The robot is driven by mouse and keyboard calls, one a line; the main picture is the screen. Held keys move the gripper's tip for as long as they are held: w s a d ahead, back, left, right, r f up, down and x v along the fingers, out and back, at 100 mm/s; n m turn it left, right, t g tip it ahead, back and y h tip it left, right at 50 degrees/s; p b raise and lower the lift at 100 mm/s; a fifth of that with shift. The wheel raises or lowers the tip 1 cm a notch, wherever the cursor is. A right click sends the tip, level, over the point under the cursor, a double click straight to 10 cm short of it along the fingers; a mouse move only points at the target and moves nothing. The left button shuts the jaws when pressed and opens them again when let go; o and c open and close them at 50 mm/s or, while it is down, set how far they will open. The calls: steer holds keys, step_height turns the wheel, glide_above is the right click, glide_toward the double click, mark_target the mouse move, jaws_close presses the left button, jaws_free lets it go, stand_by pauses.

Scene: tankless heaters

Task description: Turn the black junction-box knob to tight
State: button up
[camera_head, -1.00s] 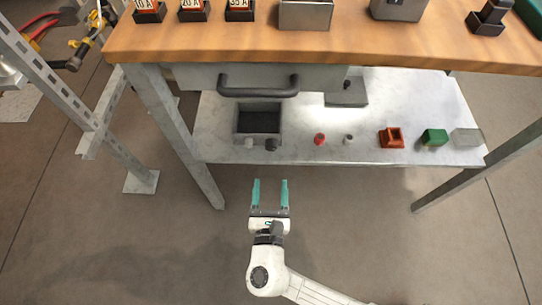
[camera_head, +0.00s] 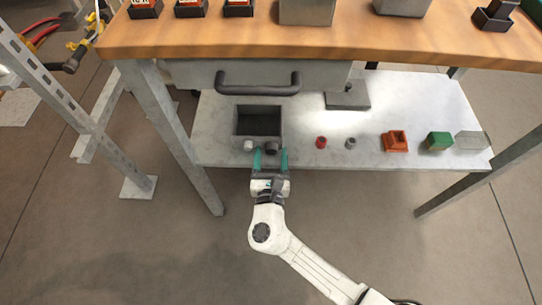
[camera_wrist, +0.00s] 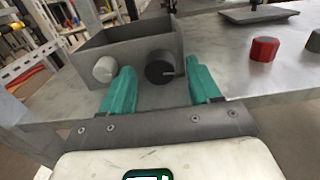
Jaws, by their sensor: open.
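The grey junction box (camera_head: 258,107) stands open-topped on the lower shelf, and it also shows in the wrist view (camera_wrist: 123,40). Two knobs stick out of its front face. The black knob (camera_wrist: 160,67) is on the right, with a light mark on its right side; it also shows in the head view (camera_head: 271,147). The white knob (camera_wrist: 105,69) is on the left. My gripper (camera_head: 271,158) is open and empty. In the wrist view, its teal fingers (camera_wrist: 160,88) are spread to either side of the black knob, the left finger between the two knobs. I cannot tell whether they touch it.
A red cap (camera_head: 321,142), a small grey cap (camera_head: 350,143), an orange block (camera_head: 395,141) and a green block (camera_head: 438,141) sit to the right on the lower shelf (camera_head: 215,135). A drawer handle (camera_head: 257,88) overhangs above the box. Table legs flank the shelf.

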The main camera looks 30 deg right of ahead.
steer(key=shift+c, duration=0.3)
steer(key=c, duration=1)
steer(key=shift+f+m+b, duration=0.15)
steer(key=shift+m+b, duration=0.25)
steer(key=shift+b, duration=0.05)
steer(key=shift+m, duration=0.4)
steer(key=o, duration=1.1)
steer(key=shift+c, duration=0.2)
steer(key=p+v, duration=0.2)
steer(key=v, duration=0.8)
steer(key=shift+s+a, duration=0.2)
steer(key=shift+s, duration=0.15)
